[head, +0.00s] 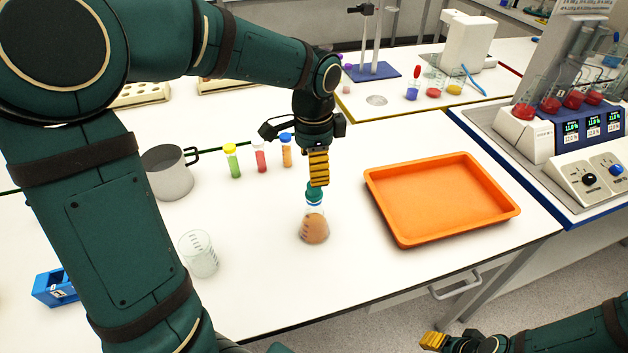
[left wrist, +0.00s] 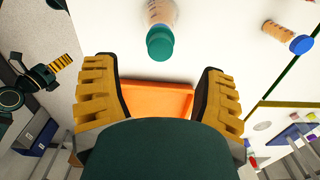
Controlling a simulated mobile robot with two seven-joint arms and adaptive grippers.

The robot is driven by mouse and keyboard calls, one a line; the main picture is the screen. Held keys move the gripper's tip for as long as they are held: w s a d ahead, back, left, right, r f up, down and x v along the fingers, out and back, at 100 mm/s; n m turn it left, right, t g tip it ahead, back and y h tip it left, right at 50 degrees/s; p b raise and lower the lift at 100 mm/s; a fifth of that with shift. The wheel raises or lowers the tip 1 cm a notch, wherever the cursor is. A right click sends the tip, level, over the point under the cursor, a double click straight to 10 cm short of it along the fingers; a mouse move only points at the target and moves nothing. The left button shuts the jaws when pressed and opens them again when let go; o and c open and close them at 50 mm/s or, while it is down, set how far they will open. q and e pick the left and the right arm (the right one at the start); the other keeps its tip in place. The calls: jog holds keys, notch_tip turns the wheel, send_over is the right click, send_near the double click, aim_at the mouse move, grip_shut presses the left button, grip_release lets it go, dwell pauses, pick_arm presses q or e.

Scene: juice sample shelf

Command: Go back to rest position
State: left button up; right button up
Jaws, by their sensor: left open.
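My left gripper (head: 318,176) points down over the table. Its two yellow fingers (left wrist: 160,68) are spread apart and empty in the left wrist view. A conical flask (head: 314,226) with orange-brown liquid and a teal stopper (head: 314,190) stands upright on the white table, just below the fingertips in the head view. In the left wrist view the stopper (left wrist: 160,43) lies beyond the fingertips, not between them. My right gripper (head: 433,341) is low at the bottom right, off the table's front; whether its fingers are apart is not clear.
An empty orange tray (head: 402,233) lies right of the flask. A glass beaker (head: 199,254), a grey metal mug (head: 170,174) and capped vials, green (head: 234,162), red (head: 260,158) and orange (head: 286,152), stand to the left. A blue rack (head: 54,288) is at far left.

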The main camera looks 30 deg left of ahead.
pick_arm(q)
jog(key=shift+r, duration=1.6)
jog(key=shift+r, duration=0.1)
